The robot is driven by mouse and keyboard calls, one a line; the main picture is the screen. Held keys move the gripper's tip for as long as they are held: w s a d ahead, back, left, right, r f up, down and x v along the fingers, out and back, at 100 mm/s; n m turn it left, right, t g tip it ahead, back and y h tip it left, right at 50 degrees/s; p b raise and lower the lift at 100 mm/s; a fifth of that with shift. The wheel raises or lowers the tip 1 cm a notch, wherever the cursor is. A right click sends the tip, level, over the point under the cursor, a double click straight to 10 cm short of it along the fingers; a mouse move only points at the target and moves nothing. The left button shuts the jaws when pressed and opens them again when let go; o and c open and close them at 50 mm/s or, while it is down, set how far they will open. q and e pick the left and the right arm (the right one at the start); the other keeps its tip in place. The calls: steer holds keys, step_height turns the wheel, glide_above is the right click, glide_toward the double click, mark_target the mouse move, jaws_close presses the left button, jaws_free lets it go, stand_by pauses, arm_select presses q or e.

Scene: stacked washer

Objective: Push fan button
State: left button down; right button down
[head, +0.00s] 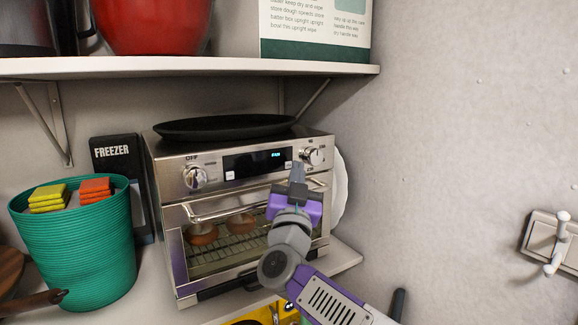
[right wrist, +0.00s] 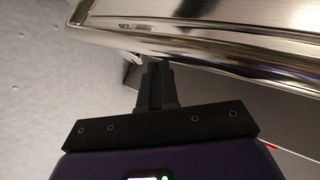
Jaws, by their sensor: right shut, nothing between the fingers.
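A steel toaster oven (head: 172,165) stands on the lower shelf. Its front panel has a dark display (head: 258,161), a left knob (head: 194,178), a right knob (head: 314,156) and a small pale button (head: 230,175) at the display's lower left. Which button is the fan button is too small to read. In the right wrist view the shut fingers (right wrist: 157,70) point at the oven's metal edge (right wrist: 200,52); contact cannot be told.
A black pan (head: 225,126) lies on top of the oven. A teal basket (head: 80,245) with sponges and a dark FREEZER box (head: 115,152) stand to the left. An upper shelf (head: 190,66) hangs above. A wall hook (head: 553,245) is at right.

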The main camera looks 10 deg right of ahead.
steer(key=shift+w, duration=0.2)
stand_by(0.7)
steer(key=shift+w+a, duration=0.15)
steer(key=shift+w, duration=0.1)
steer(key=shift+w+a+p, duration=0.1)
steer(key=shift+w+p, duration=0.15)
steer(key=shift+p, duration=0.15)
stand_by(0.5)
steer(key=shift+s, duration=0.1)
steer(key=shift+s+d+b, duration=0.25)
steer(key=shift+s+b, duration=0.15)
steer(key=shift+s, duration=0.2)
steer(key=s, duration=0.1)
steer(key=s+d+b, duration=0.1)
steer(key=s, duration=0.1)
steer(key=s+b, duration=0.1)
steer(key=shift+s+d, duration=0.3)
steer(key=shift+d, duration=0.05)
